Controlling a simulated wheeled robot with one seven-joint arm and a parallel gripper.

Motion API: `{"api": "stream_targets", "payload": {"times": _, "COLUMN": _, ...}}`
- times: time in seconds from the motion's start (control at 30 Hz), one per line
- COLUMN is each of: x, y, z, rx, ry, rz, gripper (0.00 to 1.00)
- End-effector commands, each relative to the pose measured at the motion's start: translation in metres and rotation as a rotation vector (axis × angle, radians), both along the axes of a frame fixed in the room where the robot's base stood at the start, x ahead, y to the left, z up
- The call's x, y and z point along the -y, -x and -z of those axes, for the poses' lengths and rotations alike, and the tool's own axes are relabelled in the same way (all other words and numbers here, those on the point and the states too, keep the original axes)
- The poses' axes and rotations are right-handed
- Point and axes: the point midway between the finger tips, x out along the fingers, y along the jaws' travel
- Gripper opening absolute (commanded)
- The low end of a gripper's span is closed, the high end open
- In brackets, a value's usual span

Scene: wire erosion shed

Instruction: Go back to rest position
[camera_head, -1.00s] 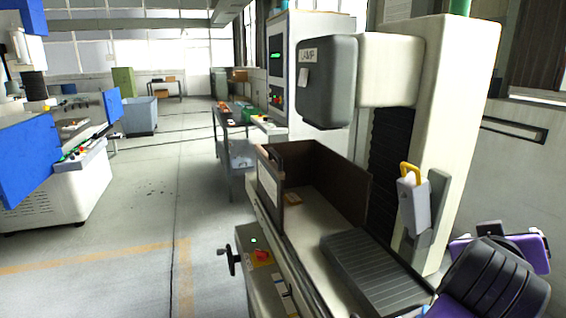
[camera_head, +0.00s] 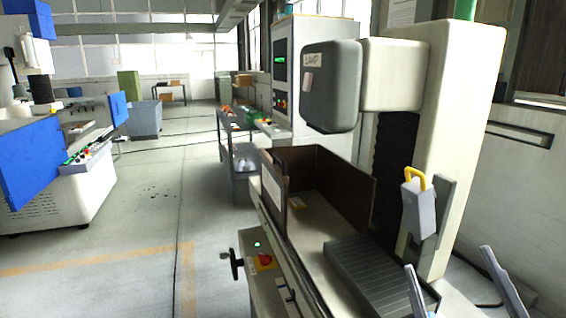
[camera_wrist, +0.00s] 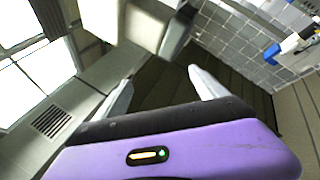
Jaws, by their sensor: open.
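My gripper (camera_head: 447,260) shows at the lower right of the head view as two pale, separated fingers pointing up. Nothing is between them. They stand in front of the grey-white machine (camera_head: 462,130), near its base and the ribbed dark plate (camera_head: 375,275); the exact gap is unclear. In the wrist view the open fingers (camera_wrist: 160,77) rise beyond my purple wrist housing, also empty. The rest of my arm is out of the head view.
The machine has a brown-walled open tray (camera_head: 335,185), a grey lamp head (camera_head: 331,88) and a yellow-hooked white device (camera_head: 417,205). A cluttered bench (camera_head: 240,145) stands behind. A blue-panelled machine (camera_head: 75,195) is at left. The floor aisle (camera_head: 165,190) between is clear.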

Motion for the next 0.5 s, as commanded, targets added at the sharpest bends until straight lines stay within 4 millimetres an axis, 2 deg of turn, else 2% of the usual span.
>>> {"api": "stream_targets", "payload": {"times": 0.03, "x": -0.004, "y": 0.012, "z": 0.018, "rx": -0.03, "ry": -0.007, "rz": -0.037, "gripper": 0.82}}
{"api": "stream_targets", "payload": {"times": 0.1, "x": -0.011, "y": 0.028, "z": 0.039, "rx": -0.065, "ry": -0.032, "rz": -0.092, "gripper": 0.82}}
{"api": "stream_targets", "payload": {"times": 0.27, "x": -0.022, "y": 0.071, "z": 0.084, "rx": -0.161, "ry": -0.115, "rz": -0.188, "gripper": 0.82}}
{"api": "stream_targets", "payload": {"times": 0.5, "x": -0.029, "y": 0.143, "z": 0.145, "rx": -0.331, "ry": -0.279, "rz": -0.249, "gripper": 0.82}}
